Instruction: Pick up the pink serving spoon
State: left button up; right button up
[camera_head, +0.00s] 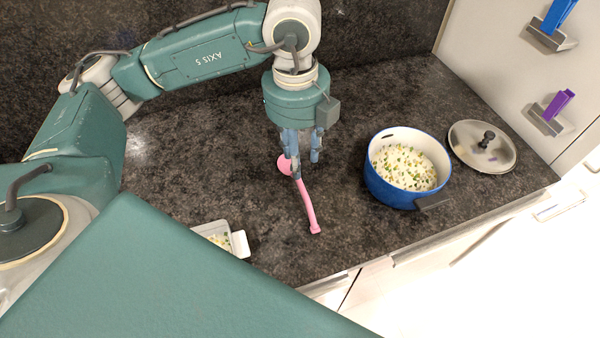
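The pink serving spoon (307,205) lies on the dark speckled counter, with its round bowl end toward the back and its handle toward the front edge. My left gripper (305,166) points down over the bowl end of the spoon. Its two fingers look apart, one over the spoon near the bowl and neck and one to the right. The near finger hides part of the spoon. I cannot tell whether the fingers touch it. My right gripper is not in view.
A blue pot (390,192) of rice with green bits stands to the right, its lid (500,160) beside it. A small white container (240,243) with food sits at the front left. Blue (558,14) and purple (558,104) handled items hang on the right wall.

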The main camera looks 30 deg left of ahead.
aim_at(284, 164)
jog(key=k+l, duration=0.5)
jog(key=k, duration=0.15)
jog(key=k+l, duration=0.5)
jog(key=k, duration=0.2)
